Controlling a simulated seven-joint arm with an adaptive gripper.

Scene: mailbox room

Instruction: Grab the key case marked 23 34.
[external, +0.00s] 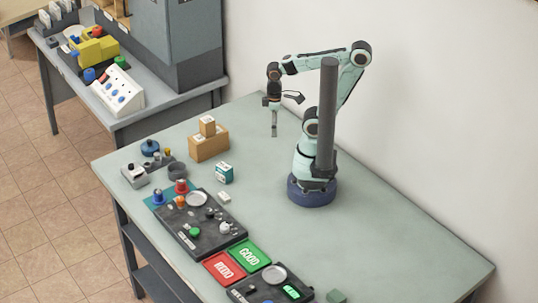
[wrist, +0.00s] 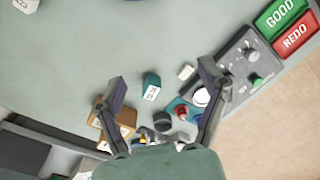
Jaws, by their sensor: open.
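No marking 23 34 can be read in either view. A small teal box (external: 224,173) with a white printed label stands on the table, and in the wrist view (wrist: 152,86) it appears between my spread fingers. A small white block (external: 224,197) lies near it, also in the wrist view (wrist: 186,71). Another white piece with dark marks (wrist: 26,5) is cut off at the wrist view's top left corner. I cannot tell which is the key case. My gripper (external: 274,134) is open and empty, pointing down above the table, behind and right of the teal box.
Stacked cardboard boxes (external: 209,146) stand left of the teal box. A dark control panel (external: 200,228) with knobs lies in front, beside red REDO (external: 224,268) and green GOOD (external: 250,254) pads. Small devices (external: 136,174) crowd the left edge. The table around my base is mostly clear.

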